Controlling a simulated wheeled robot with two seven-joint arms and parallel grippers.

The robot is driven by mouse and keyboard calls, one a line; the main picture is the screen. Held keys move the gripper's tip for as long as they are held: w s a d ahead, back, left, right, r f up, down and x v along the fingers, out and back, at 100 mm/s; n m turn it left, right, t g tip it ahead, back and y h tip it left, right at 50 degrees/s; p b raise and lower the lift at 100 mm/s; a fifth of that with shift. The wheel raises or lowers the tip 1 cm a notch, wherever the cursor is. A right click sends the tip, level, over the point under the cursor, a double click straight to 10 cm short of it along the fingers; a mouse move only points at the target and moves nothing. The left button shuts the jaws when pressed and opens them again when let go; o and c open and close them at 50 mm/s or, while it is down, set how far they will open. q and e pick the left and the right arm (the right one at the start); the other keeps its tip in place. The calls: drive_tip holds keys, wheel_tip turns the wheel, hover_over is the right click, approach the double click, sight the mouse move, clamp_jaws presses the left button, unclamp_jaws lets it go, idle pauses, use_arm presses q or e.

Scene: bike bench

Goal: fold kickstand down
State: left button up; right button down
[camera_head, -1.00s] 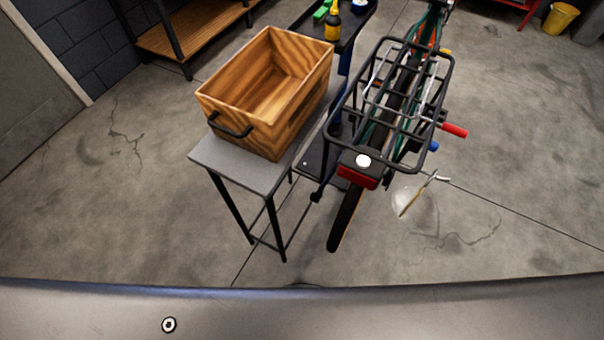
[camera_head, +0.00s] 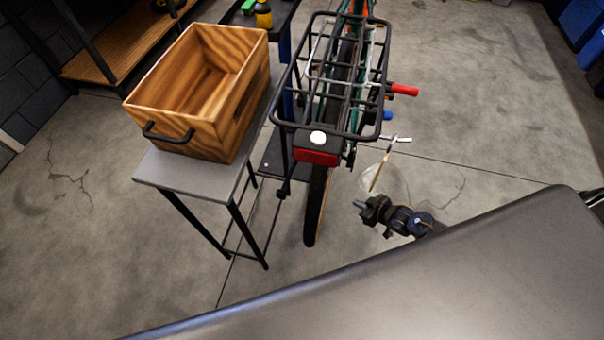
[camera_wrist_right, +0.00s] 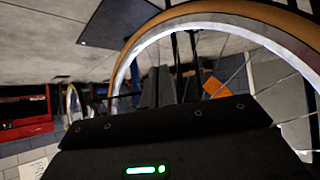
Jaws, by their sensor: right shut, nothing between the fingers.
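The bike stands with its rear toward me in the head view, its rear wheel (camera_head: 315,205) under a black rack (camera_head: 335,75). I cannot single out the kickstand with certainty. A thin tan rod (camera_head: 379,172) with a silver lever (camera_head: 395,139) at its top shows right of the rear wheel. My right gripper (camera_head: 362,205) is shut and empty, low to the right of the wheel and apart from it. In the right wrist view, the gripper (camera_wrist_right: 158,88) points toward a pale wheel rim (camera_wrist_right: 135,58) with spokes and an orange reflector (camera_wrist_right: 214,88). My left gripper is not visible.
A wooden crate (camera_head: 165,100) sits on a narrow grey table (camera_head: 170,172) left of the bike. Red (camera_head: 403,90) and blue (camera_head: 387,115) handles stick out on the bike's right. Floor to the right is clear; blue bins (camera_head: 580,25) stand far right.

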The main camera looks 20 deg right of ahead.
drive_tip(key=w+a+r+n+t+y+b, duration=0.1)
drive_tip(key=w+a+r+n+y, duration=0.15)
drive_tip(key=w+r, duration=0.4)
use_arm(q)
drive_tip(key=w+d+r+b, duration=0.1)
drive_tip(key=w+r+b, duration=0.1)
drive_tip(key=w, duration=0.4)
drive_tip(key=shift+b, duration=0.35)
use_arm(e)
drive_tip(key=s+a+r+n+g+y, duration=0.1)
drive_tip(key=a+r+n+y, duration=0.1)
drive_tip(key=r, duration=0.5)
drive_tip(key=a+r+n+g+y, duration=0.1)
drive_tip(key=a+r+n+y, duration=0.1)
drive_tip(key=r, duration=0.6)
drive_tip(key=shift+s+a+r+y, duration=0.2)
drive_tip(key=shift+s+a+y, duration=0.2)
drive_tip(key=shift+a+y, duration=0.7)
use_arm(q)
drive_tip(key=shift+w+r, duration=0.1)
use_arm(e)
drive_tip(key=shift+d, duration=0.15)
